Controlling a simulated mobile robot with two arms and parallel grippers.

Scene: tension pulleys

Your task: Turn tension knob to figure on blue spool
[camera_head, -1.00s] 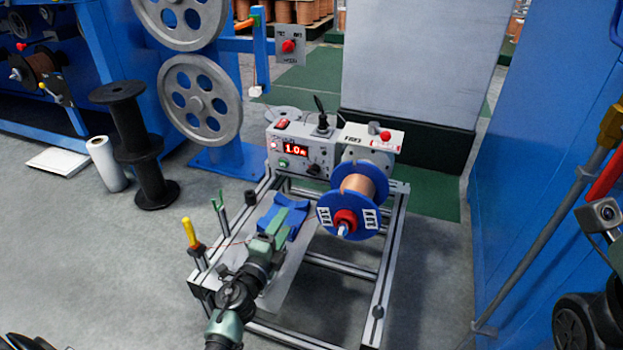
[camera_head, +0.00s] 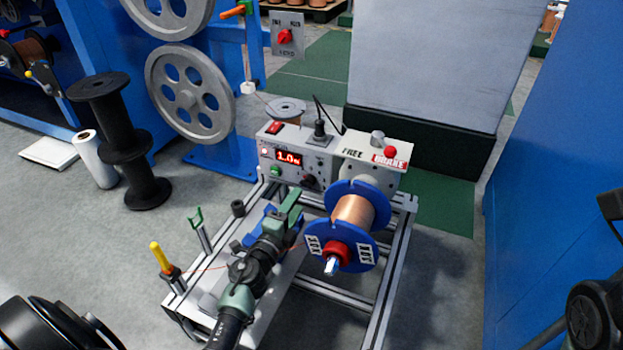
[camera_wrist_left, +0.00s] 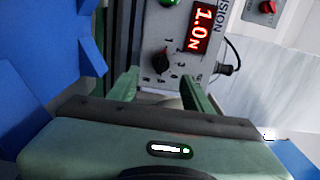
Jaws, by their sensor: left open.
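The tension box (camera_head: 325,163) stands at the back of the metal frame, its red display (camera_head: 288,158) reading 1.0 N. The black tension knob (camera_head: 310,181) is at the lower right of its face; in the left wrist view the knob (camera_wrist_left: 161,62) shows with a scale around it. My left gripper (camera_head: 290,203) is open in front of the box. In the wrist view its green fingers (camera_wrist_left: 161,88) stand either side of the knob's line, apart from it. The blue spool (camera_head: 322,233) holds copper wire; its flange labels are too small to read.
A FREE/BRAKE plate (camera_head: 371,154) with a red-knobbed lever sits above the spool. A black spool (camera_head: 126,150) stands on the floor. A blue wall closes the right.

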